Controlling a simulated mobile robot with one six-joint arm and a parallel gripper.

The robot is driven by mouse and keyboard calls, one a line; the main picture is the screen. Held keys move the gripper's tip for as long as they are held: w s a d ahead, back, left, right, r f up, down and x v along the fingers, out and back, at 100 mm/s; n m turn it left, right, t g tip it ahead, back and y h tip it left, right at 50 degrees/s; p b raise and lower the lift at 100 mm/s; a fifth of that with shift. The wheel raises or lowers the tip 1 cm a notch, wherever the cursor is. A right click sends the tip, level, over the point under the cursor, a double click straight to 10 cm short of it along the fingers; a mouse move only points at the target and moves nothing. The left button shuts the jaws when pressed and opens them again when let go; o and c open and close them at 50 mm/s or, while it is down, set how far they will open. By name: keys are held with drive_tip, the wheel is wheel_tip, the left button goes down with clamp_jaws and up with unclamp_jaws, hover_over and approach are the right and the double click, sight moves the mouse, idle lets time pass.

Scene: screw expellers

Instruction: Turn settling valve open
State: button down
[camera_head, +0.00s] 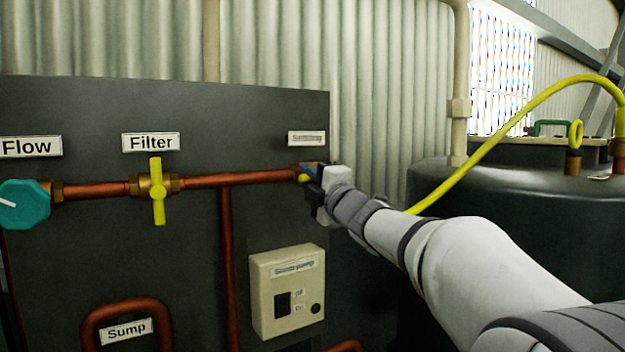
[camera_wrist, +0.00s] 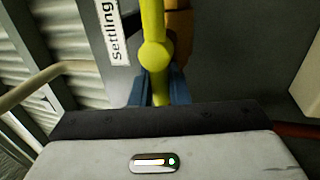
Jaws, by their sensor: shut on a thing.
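The settling valve's yellow handle (camera_wrist: 154,52) runs up and down the wrist view, with a round hub in its middle and a copper-coloured fitting behind it. My gripper (camera_wrist: 158,92) has its blue fingers on both sides of the handle's lower arm, shut on it. In the head view my gripper (camera_head: 313,177) is at the right end of the copper pipe and covers most of this valve; only a small yellow bit of the handle (camera_head: 303,178) shows. The Settling label (camera_head: 306,138) is just above, and it also shows in the wrist view (camera_wrist: 112,32).
The Filter valve (camera_head: 157,190) with an upright yellow handle and the teal Flow knob (camera_head: 25,204) are on the same pipe (camera_head: 245,178) to the left. A cream pump switch box (camera_head: 287,290) is below my gripper. A dark tank (camera_head: 500,195) with a yellow hose (camera_head: 490,140) stands right.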

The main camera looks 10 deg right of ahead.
drive_tip(key=shift+f, duration=0.15)
drive_tip(key=c, duration=1.5)
unclamp_jaws()
drive_tip(key=shift+c, duration=0.2)
drive_tip(key=shift+o, duration=0.3)
drive_tip(key=v, duration=0.7)
drive_tip(key=shift+s+d, duration=0.2)
drive_tip(key=shift+s, duration=0.15)
